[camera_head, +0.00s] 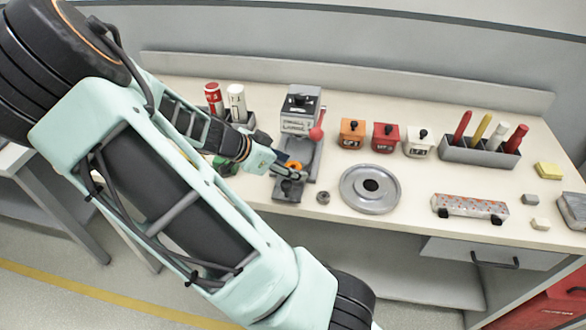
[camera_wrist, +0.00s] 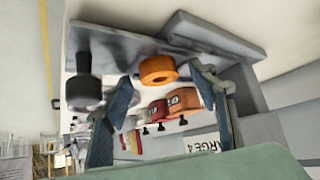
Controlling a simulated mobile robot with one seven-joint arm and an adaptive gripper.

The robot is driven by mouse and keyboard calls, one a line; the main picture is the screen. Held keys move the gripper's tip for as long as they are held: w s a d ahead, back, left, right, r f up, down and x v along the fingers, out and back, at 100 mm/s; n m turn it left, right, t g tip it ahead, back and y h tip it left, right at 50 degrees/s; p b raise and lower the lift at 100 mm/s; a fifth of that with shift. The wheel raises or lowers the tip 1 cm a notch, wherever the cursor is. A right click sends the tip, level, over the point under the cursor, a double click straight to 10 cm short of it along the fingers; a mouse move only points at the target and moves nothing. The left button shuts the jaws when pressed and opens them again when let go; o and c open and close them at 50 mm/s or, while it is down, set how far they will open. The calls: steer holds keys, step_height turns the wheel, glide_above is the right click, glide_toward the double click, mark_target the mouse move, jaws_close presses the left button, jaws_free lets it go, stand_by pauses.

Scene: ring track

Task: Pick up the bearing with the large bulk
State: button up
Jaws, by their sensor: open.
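In the wrist view the orange ring (camera_wrist: 158,70) lies between my gripper's two fingers, with a gap to each. My gripper (camera_head: 288,174) is open and empty, low at the front of the press; its fingers (camera_wrist: 162,88) also show in the wrist view. I cannot tell which ring-shaped part is the bearing meant.
Orange, red and white knobbed boxes (camera_head: 385,136) stand behind the disc.

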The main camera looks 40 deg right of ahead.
steer(key=c, duration=1.4)
steer(key=shift+r, duration=0.1)
steer(key=shift+c, duration=0.2)
